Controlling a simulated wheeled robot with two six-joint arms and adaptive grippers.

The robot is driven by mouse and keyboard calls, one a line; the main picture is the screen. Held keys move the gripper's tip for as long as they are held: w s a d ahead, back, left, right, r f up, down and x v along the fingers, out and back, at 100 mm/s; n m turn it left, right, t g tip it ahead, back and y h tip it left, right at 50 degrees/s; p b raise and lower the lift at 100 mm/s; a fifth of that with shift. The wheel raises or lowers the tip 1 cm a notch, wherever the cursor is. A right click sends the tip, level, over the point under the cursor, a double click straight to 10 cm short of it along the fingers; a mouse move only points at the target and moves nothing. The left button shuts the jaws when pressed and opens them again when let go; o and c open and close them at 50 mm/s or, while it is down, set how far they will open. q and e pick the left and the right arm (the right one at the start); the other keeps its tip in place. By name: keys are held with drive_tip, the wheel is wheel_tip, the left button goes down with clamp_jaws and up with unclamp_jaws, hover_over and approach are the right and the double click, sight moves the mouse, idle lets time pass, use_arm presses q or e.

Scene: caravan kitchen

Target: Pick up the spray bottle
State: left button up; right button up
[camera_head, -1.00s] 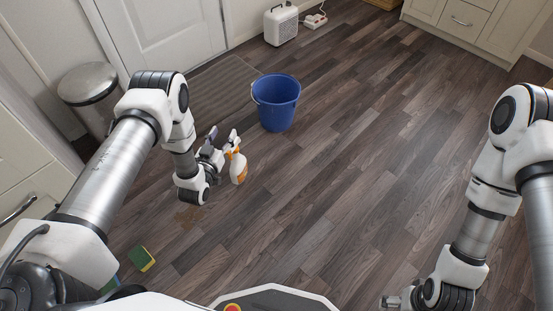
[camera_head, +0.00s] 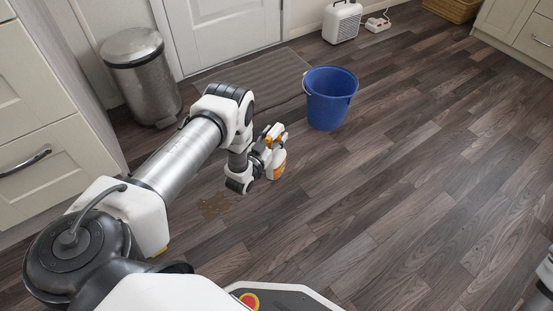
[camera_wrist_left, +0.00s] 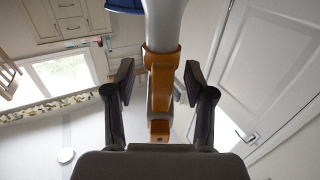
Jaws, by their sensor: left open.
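The spray bottle (camera_head: 278,166), white with orange parts, stands on the wooden floor in the head view, partly hidden by my left gripper (camera_head: 265,145). In the left wrist view, the bottle's orange part (camera_wrist_left: 161,90) lies between the two dark fingers of my left gripper (camera_wrist_left: 158,85), with its pale part running out of the top edge. The fingers are open, with a visible gap on each side of the orange part. My right gripper is out of view; only a bit of that arm shows at the lower right edge.
A blue bucket (camera_head: 330,100) stands just beyond the bottle to the right. A metal bin (camera_head: 142,82) and cream drawers (camera_head: 45,125) are at the left. A grey mat (camera_head: 255,82) lies before the door. The floor to the right is clear.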

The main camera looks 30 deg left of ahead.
use_arm(q)
drive_tip(key=shift+w, duration=0.6)
clamp_jaws()
drive_tip(key=shift+r, duration=0.1)
drive_tip(key=shift+r, duration=0.15)
